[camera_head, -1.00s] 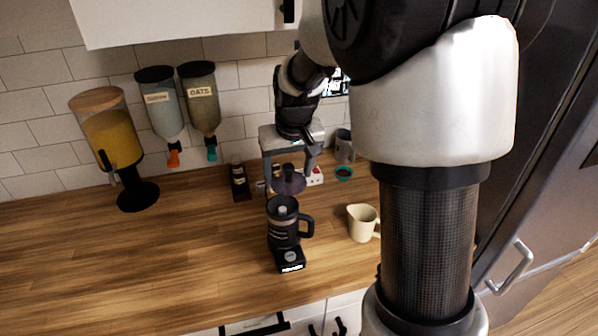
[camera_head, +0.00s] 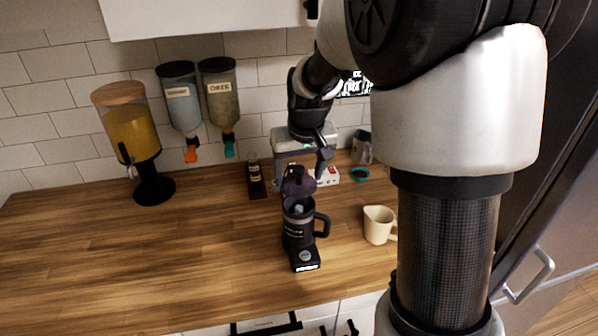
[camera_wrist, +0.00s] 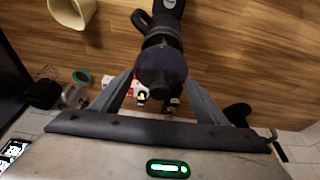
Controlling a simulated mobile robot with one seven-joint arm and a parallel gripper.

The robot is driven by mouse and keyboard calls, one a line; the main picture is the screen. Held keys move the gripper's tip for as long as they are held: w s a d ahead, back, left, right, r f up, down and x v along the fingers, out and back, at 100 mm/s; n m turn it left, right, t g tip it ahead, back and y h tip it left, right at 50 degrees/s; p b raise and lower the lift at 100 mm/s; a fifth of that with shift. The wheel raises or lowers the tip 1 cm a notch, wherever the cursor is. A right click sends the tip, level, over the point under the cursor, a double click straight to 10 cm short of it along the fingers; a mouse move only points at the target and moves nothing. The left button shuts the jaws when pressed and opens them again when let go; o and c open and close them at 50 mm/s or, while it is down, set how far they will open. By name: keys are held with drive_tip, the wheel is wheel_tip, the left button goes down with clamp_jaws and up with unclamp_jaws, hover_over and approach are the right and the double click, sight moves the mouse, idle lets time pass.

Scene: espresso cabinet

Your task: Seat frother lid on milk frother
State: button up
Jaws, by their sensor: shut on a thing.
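The milk frother (camera_head: 297,232) stands upright on the wooden counter, black with a handle on its right and a base in front. Its open top shows, with a light piece inside. My gripper (camera_head: 299,178) is shut on the dark, round frother lid (camera_head: 298,187), just above and slightly behind the frother's rim. In the wrist view the lid (camera_wrist: 162,68) sits between the fingers of my gripper (camera_wrist: 163,88) and hides most of the frother's top. The frother's handle (camera_wrist: 141,19) shows past it. Whether the lid touches the rim I cannot tell.
A cream pitcher (camera_head: 379,225) stands right of the frother. A small dark bottle (camera_head: 256,178), a grey mug (camera_head: 362,147) and a teal-rimmed dish (camera_head: 360,174) are behind. Dispensers (camera_head: 133,135) stand or hang at the left. The left counter (camera_head: 130,255) is clear.

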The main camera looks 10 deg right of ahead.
sight(300, 185)
drive_tip(key=shift+f+b, duration=1.3)
drive_tip(key=shift+f, duration=0.8)
drive_tip(key=shift+f+b, duration=0.8)
drive_tip(key=shift+b, duration=0.1)
drive_tip(key=o, duration=1.1)
drive_tip(key=v, duration=1.7)
drive_tip(key=shift+r, duration=0.2)
drive_tip(key=shift+s, duration=0.1)
